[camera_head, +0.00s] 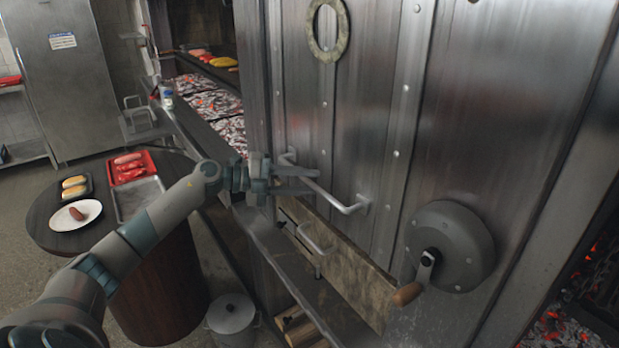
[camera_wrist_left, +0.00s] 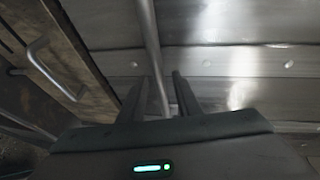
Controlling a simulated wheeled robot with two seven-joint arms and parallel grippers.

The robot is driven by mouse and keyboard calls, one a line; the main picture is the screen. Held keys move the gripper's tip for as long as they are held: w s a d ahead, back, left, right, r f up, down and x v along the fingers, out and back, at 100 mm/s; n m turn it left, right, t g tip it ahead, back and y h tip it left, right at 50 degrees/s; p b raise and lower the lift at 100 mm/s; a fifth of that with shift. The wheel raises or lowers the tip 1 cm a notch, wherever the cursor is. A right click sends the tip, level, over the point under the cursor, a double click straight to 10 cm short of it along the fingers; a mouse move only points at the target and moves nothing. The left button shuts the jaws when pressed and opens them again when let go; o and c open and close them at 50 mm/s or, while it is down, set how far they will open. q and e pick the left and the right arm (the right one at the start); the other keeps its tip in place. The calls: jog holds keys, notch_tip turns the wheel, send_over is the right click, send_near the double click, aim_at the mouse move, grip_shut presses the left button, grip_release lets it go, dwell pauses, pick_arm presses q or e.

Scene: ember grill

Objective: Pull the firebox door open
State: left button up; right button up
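The tall steel front (camera_head: 370,130) fills the middle of the head view and looks closed. A slanted metal bar handle (camera_head: 335,197) is fixed to it, and the bar also shows in the left wrist view (camera_wrist_left: 152,50). My left gripper (camera_head: 312,182) is at the upper left part of this bar. In the left wrist view its two fingers (camera_wrist_left: 158,95) lie on either side of the bar, with gaps between, so it is open around it. A lower tan panel (camera_head: 345,265) has its own smaller handle (camera_head: 313,238). My right gripper is not in view.
A round crank housing (camera_head: 455,245) with a wooden knob (camera_head: 407,294) stands out to the right. Glowing coals (camera_head: 215,105) lie in the bed behind my left arm. A round wooden table (camera_head: 45,215) with food stands left. A metal pot (camera_head: 231,315) is on the floor.

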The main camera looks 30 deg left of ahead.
pick_arm(q)
jog(key=shift+w+d+f, duration=0.1)
jog(key=shift+w+d, duration=0.3)
jog(key=shift+c, duration=0.7)
